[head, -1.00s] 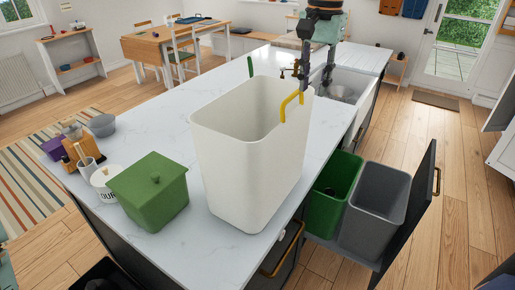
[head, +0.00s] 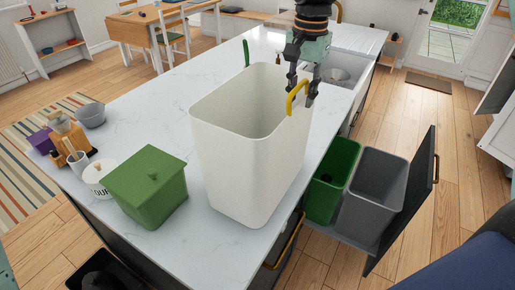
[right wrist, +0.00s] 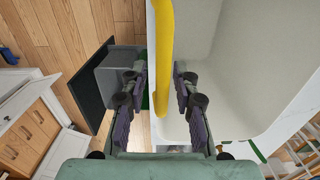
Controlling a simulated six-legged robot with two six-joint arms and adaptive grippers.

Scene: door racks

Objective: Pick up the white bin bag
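The white bin bag (head: 250,160) stands upright on the white worktop, open at the top and stiff like a tall tub. A yellow handle (head: 297,96) rises from its right rim. My right gripper (head: 301,92) comes down from above at this handle, with its fingers apart. In the right wrist view the yellow handle (right wrist: 162,50) runs between the two open fingers (right wrist: 160,80), with a gap on each side. The bag's pale inside (right wrist: 245,60) lies to the right there. My left gripper is not in view.
A green lidded box (head: 148,188), a white flour tin (head: 99,178) and a grey bowl (head: 91,115) stand left on the worktop (head: 140,110). A pulled-out unit at right holds a green bin (head: 328,190) and a grey bin (head: 372,200). A sink (head: 338,76) lies behind.

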